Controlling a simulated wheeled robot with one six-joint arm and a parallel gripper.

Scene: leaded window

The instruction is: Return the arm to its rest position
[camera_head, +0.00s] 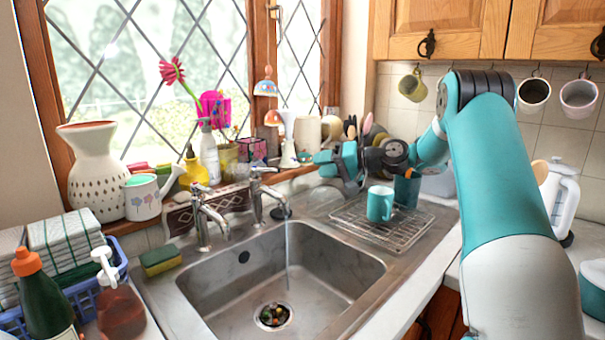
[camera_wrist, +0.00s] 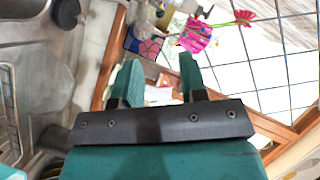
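My teal gripper (camera_head: 328,162) is raised above the back edge of the sink, in front of the windowsill at the end of my bent arm. In the wrist view, its two teal fingers (camera_wrist: 159,76) stand apart with nothing between them, so it is open and empty. The wrist view is tilted and faces the leaded window and sill. My arm reaches from the right side of the head view over the drying rack area.
A teal mug (camera_head: 380,204) stands on the wire drying rack (camera_head: 408,231) below my arm. Mugs (camera_head: 533,93) hang under the wooden cupboards (camera_head: 440,30). A white kettle (camera_head: 562,200) is at right.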

